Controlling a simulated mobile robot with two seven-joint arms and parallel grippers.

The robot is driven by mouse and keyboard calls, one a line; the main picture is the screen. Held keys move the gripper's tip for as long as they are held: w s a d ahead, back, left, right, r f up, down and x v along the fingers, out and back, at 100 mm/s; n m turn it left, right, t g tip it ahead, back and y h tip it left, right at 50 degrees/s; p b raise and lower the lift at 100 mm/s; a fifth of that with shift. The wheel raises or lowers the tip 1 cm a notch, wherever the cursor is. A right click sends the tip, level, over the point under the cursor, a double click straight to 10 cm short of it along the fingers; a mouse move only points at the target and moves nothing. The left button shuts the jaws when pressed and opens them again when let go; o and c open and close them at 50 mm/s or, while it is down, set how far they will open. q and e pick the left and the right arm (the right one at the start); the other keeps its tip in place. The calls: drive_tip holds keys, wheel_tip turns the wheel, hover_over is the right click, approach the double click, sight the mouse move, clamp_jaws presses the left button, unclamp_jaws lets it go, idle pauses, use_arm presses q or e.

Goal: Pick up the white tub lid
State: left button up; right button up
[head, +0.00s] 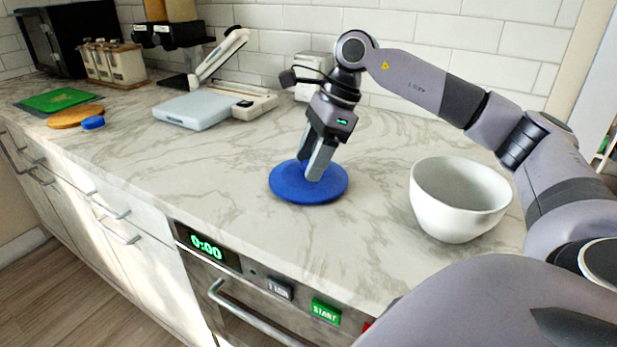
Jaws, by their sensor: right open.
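My right gripper (315,172) reaches down from above over a round blue disc (288,190) on the counter. Its fingers point down at the middle of the disc, and I see nothing held between them. I cannot tell whether the fingertips touch the disc. The disc looks like a lid or shallow plate and lies flat. I cannot make out a white tub lid in this view. My left gripper is out of view.
A white bowl (455,205) stands right of the disc. A pale scale-like device (195,108) is behind left. A green board (56,100), an orange board (76,117) and a small blue cap (93,123) lie far left. The marble counter (195,165) is clear between.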

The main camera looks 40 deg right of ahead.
clamp_jaws()
drive_tip(key=shift+r, duration=0.1)
